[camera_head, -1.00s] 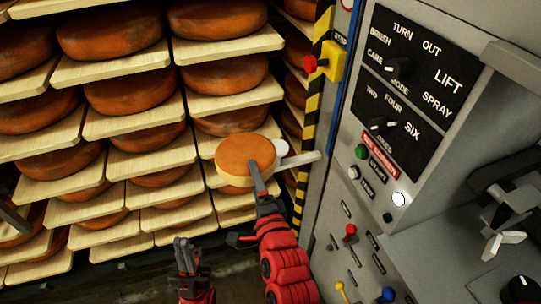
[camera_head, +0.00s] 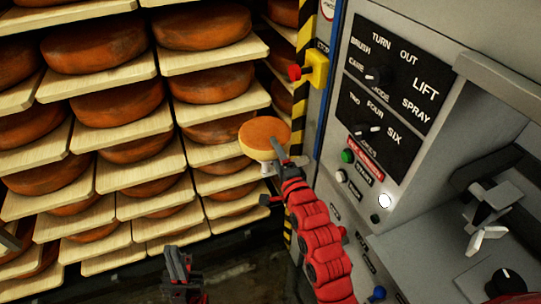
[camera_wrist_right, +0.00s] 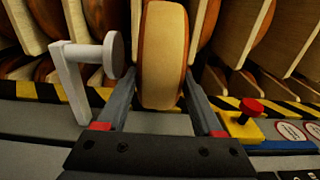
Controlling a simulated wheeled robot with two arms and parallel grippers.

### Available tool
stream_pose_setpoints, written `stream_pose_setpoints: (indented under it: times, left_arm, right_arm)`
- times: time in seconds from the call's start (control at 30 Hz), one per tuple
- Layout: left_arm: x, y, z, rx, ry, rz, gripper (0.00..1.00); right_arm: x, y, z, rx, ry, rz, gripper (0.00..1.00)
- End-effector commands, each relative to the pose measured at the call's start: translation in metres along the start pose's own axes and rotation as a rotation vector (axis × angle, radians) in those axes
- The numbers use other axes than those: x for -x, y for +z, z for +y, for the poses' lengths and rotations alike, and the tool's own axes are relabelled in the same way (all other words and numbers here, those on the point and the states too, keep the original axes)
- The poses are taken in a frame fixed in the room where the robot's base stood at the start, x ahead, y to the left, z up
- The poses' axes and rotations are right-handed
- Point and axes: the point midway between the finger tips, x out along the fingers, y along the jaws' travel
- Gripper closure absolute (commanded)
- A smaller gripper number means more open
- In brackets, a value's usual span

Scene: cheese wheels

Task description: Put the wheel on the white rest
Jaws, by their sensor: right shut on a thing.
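The cheese wheel (camera_head: 263,137), orange-brown on its face with a pale yellow rim, is held up in front of the shelves in the head view. My right gripper (camera_head: 277,152) is shut on it; in the right wrist view the two fingers flank the wheel (camera_wrist_right: 163,55). The white rest (camera_wrist_right: 77,72), a bracket with a round disc end, stands just left of the wheel in that view. In the head view the wheel mostly hides the rest. My left gripper (camera_head: 178,266) is low in the head view, away from the wheel; its jaw opening is unclear.
Shelves of cheese wheels on pale boards (camera_head: 107,77) fill the left and back. A grey control panel (camera_head: 383,95) with knobs and buttons stands right, beside a striped post (camera_head: 300,100) and a red stop button (camera_head: 294,73). Dark floor is free below.

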Motion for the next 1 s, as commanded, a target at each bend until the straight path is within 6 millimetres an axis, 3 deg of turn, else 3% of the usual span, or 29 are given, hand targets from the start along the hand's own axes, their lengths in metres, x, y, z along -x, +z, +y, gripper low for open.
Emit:
stream_pose_setpoints:
  times: [0.33,0.7,0.73,0.87,1.0]
  left_arm:
    - [-0.019,-0.003,-0.001,0.0,0.0,0.0,1.0]
    - [-0.014,-0.002,-0.001,0.0,0.0,0.0,1.0]
    - [-0.015,-0.003,-0.001,0.0,0.0,0.0,1.0]
    - [-0.015,-0.003,-0.001,0.0,0.0,0.0,1.0]
    - [-0.015,-0.003,-0.001,0.0,0.0,0.0,1.0]
  right_arm:
    - [0.0,0.002,0.029,-0.001,-0.003,-0.002,1.0]
    - [0.0,0.001,0.033,-0.001,-0.01,-0.001,1.0]
    - [0.0,0.001,0.034,0.0,-0.007,-0.001,0.28]
    - [0.0,0.001,0.034,0.0,-0.005,-0.001,0.05]
    - [0.0,0.001,0.035,0.0,-0.003,-0.001,0.02]
